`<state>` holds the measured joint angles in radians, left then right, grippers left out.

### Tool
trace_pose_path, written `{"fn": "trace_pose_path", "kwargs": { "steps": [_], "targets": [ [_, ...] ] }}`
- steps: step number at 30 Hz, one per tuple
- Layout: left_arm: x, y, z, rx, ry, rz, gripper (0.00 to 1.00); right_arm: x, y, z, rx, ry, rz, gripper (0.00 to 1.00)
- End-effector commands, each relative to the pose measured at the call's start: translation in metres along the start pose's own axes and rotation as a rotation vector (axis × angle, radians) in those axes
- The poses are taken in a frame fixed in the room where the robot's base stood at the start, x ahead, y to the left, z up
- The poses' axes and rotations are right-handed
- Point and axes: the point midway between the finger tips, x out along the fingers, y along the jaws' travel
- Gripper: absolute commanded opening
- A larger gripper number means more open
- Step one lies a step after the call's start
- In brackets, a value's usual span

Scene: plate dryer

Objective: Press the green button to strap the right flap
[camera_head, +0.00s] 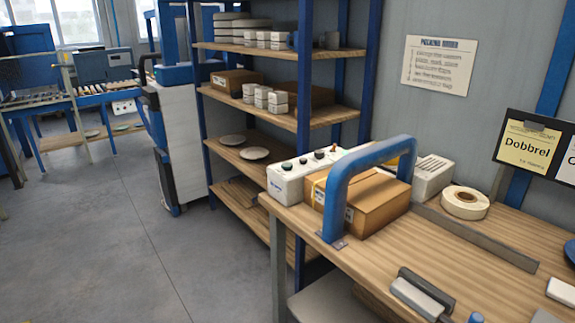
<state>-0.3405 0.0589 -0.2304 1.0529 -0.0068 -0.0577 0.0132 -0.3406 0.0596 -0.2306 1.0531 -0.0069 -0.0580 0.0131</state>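A white control box (294,184) stands at the left end of the wooden bench, with several small dark knobs or buttons on top. The nearest one (287,166) looks dark green, but it is too small to be sure. A blue arch (352,178) stands over the bench beside the control box. A brown cardboard box (376,204) sits under the arch, partly hidden by its near post. A thin yellow band shows at the box's left end. The flaps cannot be told apart clearly. Neither of my grippers is in view.
The wooden bench (465,240) carries a tape roll (465,203), a white vented unit (432,177) and a dark-handled tool (422,296) at the front. A blue shelf rack with plates and boxes stands behind. The grey floor (120,245) at left is open.

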Motion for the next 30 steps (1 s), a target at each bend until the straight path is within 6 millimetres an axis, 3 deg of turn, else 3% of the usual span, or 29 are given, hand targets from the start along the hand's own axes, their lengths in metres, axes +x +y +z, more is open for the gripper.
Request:
{"fn": "trace_pose_path", "kwargs": {
  "steps": [1, 6, 30],
  "targets": [
    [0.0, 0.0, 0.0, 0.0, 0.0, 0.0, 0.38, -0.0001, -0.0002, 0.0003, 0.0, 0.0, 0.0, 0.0],
    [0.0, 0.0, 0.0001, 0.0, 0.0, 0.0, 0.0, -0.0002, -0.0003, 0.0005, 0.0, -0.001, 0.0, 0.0],
    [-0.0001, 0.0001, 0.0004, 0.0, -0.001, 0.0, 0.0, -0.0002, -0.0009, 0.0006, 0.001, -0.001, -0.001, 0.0]
  ]
}}
